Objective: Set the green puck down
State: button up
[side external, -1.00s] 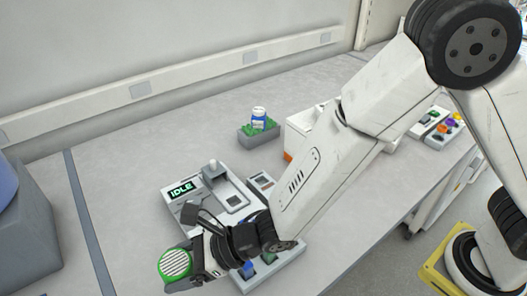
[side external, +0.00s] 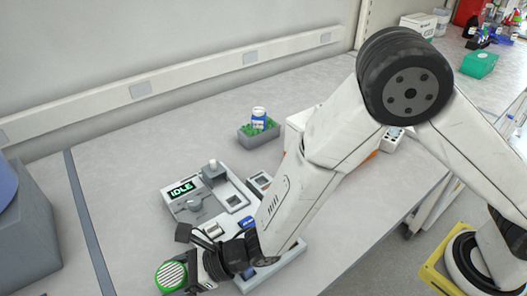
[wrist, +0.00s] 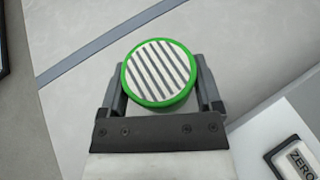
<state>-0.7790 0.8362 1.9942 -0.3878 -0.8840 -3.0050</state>
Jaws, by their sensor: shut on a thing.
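The green puck (wrist: 158,73) is round, with a green rim and a white face with dark stripes. It sits between the two fingers of my gripper (wrist: 160,85) in the wrist view, and the gripper is shut on it. In the side view the green puck (side external: 171,275) is at the lower left, at the end of my gripper (side external: 182,274). It is over the bench near the front of the grey device; I cannot tell whether it touches the bench.
A grey device with an IDLE display (side external: 182,188) stands just behind my gripper. A grey bin (side external: 259,136) holds a white and blue bottle (side external: 259,118) on green pieces. A blue and grey object (side external: 22,230) stands at the far left. The bench between (side external: 110,200) is clear.

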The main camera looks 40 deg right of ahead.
jog(key=shift+f, duration=0.7)
dwell(0.3)
jog(key=o, duration=1.1)
jog(key=shift+r, duration=0.65)
jog(key=v, duration=0.2)
jog(key=shift+s+d+r, duration=0.1)
jog(key=shift+s+d, duration=0.05)
jog(key=shift+d, duration=0.2)
jog(key=shift+s+r, duration=0.1)
jog(key=shift+r, duration=3.4)
